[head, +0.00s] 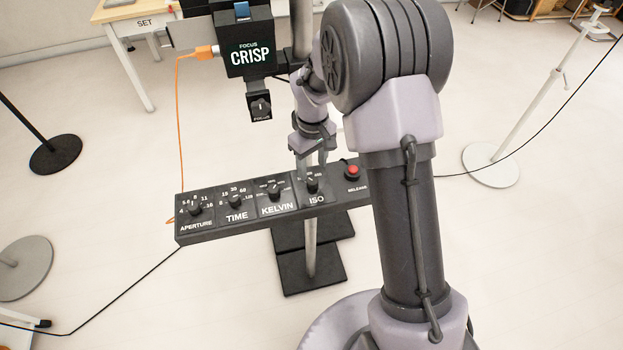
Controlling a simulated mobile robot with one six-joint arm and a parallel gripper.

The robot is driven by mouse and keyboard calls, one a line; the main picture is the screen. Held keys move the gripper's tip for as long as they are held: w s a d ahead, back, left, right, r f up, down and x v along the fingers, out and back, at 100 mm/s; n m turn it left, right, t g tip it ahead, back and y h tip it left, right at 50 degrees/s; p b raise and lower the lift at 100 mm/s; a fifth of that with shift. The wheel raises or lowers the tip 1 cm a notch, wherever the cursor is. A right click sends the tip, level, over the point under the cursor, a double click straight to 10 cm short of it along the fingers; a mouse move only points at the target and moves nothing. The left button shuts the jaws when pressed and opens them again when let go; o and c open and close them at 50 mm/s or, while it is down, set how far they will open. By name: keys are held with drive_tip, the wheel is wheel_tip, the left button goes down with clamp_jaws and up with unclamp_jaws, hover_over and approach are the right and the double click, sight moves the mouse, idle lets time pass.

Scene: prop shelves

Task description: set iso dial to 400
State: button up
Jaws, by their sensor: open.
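The ISO dial (312,186) is a small dark knob on the black control panel (215,236), above the white ISO label. My gripper (312,174) is open at the dial, with one finger on its left and one on its right. The fingers look close to the knob, but I cannot tell whether they touch it. The fingers and wrist hide part of the numbers around the dial, and the pointer is too small to read.
The kelvin dial (274,192), time dial (236,201) and aperture dial (194,209) sit left of it. A red release button (352,171) is to the right. A box reading CRISP (249,57) with a focus knob (260,107) stands behind. Open floor surrounds the stand.

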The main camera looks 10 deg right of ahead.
sight(312, 180)
wheel_tip(312, 180, down, 6)
drive_tip(key=shift+f+b, duration=0.15)
drive_tip(key=shift+b, duration=0.55)
clamp_jaws()
